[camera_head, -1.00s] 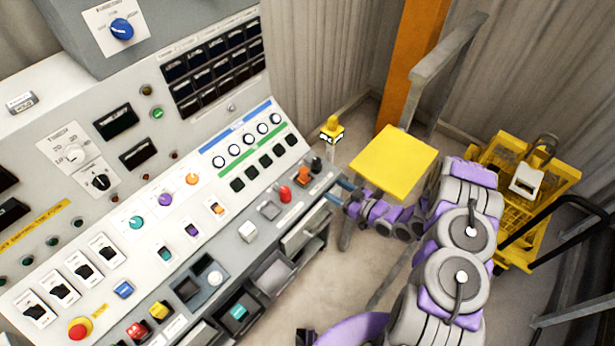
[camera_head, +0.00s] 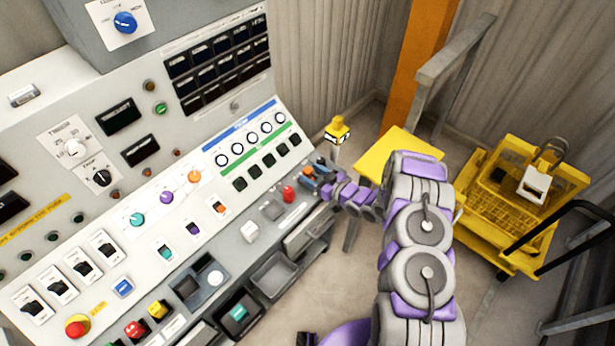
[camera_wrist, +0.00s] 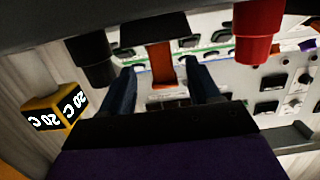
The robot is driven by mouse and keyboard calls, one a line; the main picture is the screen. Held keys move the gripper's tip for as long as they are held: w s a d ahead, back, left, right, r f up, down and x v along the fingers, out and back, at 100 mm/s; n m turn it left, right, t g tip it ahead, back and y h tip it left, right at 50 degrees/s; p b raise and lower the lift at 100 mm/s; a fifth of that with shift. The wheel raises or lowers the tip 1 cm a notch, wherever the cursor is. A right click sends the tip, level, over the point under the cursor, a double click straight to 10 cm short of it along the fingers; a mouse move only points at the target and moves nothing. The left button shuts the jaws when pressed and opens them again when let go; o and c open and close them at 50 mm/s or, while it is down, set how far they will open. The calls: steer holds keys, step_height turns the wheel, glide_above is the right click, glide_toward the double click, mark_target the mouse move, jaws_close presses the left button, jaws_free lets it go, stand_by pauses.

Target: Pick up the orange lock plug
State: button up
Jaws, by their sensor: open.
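The orange lock plug (camera_head: 306,172) stands at the right end of the panel's front row, partly covered by my gripper in the head view. In the wrist view the orange plug (camera_wrist: 160,62) shows between the two dark blue fingers. My gripper (camera_head: 312,177) is open at the plug, one finger on each side; the wrist view also shows the gripper (camera_wrist: 163,80). I cannot tell whether either finger touches the plug.
A red plug (camera_head: 288,193) stands left of the orange one; it also shows in the wrist view (camera_wrist: 257,30). A black plug (camera_wrist: 90,58) is on the other side. A yellow-topped post (camera_head: 338,132) and a yellow cart (camera_head: 515,190) stand to the right.

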mark_target(303, 170)
steer(key=shift+b+x, duration=0.4)
steer(key=shift+x, duration=1.85)
steer(key=shift+s, duration=0.2)
steer(key=c, duration=1.1)
